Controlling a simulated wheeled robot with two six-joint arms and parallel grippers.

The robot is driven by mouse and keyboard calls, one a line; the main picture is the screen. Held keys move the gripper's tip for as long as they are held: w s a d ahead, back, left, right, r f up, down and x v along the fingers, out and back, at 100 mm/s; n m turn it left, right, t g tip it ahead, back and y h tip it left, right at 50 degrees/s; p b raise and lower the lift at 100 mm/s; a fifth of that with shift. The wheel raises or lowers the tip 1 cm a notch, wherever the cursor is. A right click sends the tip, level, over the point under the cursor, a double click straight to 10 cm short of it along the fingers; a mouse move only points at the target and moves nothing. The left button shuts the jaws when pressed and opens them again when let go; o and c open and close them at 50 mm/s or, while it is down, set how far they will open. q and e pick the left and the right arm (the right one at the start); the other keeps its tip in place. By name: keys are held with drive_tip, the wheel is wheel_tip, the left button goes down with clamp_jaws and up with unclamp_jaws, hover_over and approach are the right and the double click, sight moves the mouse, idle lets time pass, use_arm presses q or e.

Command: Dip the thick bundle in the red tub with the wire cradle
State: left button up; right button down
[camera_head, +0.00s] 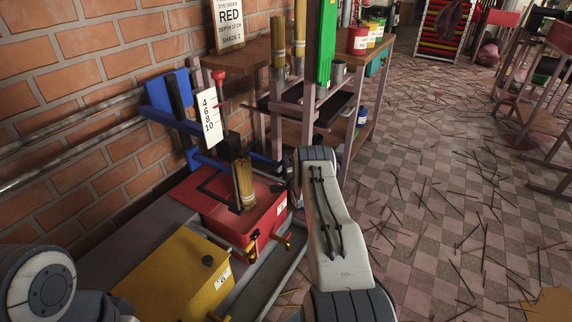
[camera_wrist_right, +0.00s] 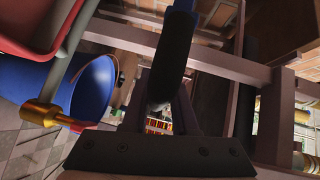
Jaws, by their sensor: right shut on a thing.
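The red tub (camera_head: 262,220) stands by the brick wall, with a dark frame (camera_head: 207,187) on its top that may be the wire cradle. A thick bundle (camera_head: 245,182) of tan sticks stands upright over it, below a dark holder on the blue rig; its lower end is at the tub's top. My left gripper is out of view.
A yellow tub (camera_head: 177,272) stands nearer than the red one. A white scale card (camera_head: 209,117) and red-knobbed lever (camera_head: 218,77) are on the rig. A brass valve (camera_wrist_right: 38,113) is close. Sticks litter the floor.

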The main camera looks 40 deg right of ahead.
wheel_tip(320, 180, up, 15)
drive_tip(key=p, duration=1)
drive_tip(key=shift+s+d+f, duration=0.15)
drive_tip(key=shift+d, duration=0.05)
drive_tip(key=c, duration=0.8)
unclamp_jaws()
drive_tip(key=shift+a, duration=0.1)
drive_tip(key=p+v, duration=0.2)
drive_tip(key=v, duration=0.8)
drive_tip(key=shift+p, duration=0.4)
